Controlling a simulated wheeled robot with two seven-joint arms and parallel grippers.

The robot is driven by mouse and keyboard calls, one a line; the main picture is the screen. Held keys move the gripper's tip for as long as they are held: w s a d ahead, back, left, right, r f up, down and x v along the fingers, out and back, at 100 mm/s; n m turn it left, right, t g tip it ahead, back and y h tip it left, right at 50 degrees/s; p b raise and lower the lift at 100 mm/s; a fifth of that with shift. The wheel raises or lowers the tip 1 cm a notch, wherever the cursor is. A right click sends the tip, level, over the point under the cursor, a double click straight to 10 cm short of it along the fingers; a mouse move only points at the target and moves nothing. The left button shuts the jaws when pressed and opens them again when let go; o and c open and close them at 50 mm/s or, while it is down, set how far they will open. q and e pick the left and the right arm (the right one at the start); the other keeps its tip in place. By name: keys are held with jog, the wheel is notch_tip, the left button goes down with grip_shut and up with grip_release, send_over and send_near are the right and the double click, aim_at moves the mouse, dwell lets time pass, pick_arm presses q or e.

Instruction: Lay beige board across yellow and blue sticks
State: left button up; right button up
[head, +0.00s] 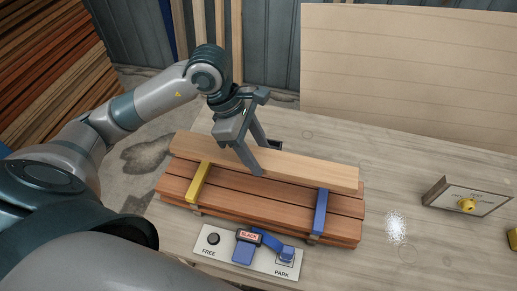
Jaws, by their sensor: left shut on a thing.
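The beige board (310,173) is long and pale and lies lengthwise over the far part of the reddish plank stack. The yellow stick (198,184) crosses the stack at its left, and the blue stick (320,211) crosses it at its right. The board's near edge meets the far ends of both sticks; whether it rests on them or hovers just above, I cannot tell. My left gripper (257,157) reaches down from above and is shut on the board near its middle, one finger on each side. My right gripper is not in view.
The reddish plank stack (258,199) sits on a pale wooden table (390,160). In front is a panel (213,252) marked FREE and PARK with a blue lever (258,238) labelled SLACK.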

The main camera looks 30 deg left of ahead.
pick_arm(q)
jog(key=shift+f, duration=0.1)
jog(key=shift+w+f+b, duration=0.1)
jog(key=shift+f+b, duration=1.85)
jog(key=shift+f, duration=1.85)
jog(key=shift+f+b, duration=0.65)
jog(key=shift+b, duration=0.1)
jog(key=o, duration=1.6)
jog(key=shift+c, duration=0.2)
jog(key=shift+r, duration=0.1)
